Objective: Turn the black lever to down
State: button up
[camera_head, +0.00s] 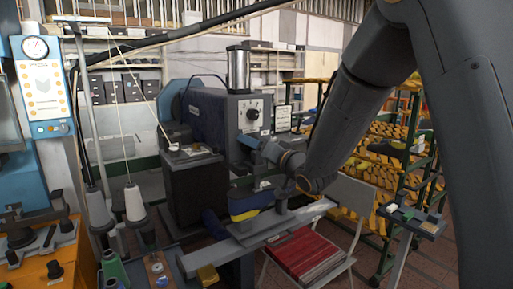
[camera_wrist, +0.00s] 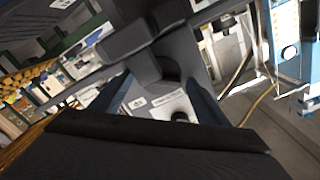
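A grey machine (camera_head: 208,118) stands in the middle of the head view. Its front box carries a white dial plate with a round black knob (camera_head: 253,114); I cannot make out a separate black lever there. I cannot tell whether that part is the lever. No held thing shows.
A long grey bar (camera_head: 235,243) runs below my gripper. A red-seated chair (camera_head: 305,255) stands in front of the machine. Thread cones (camera_head: 134,203) stand at the left, beside an orange bench (camera_head: 50,265). A green rack of yellow lasts (camera_head: 385,150) is behind my arm.

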jog(key=shift+s, duration=0.1)
jog(key=b+v, duration=0.2)
jog(key=v, duration=0.5)
jog(key=shift+s+d+b, duration=0.2)
jog(key=shift+d+b, duration=0.05)
jog(key=shift+b, duration=0.05)
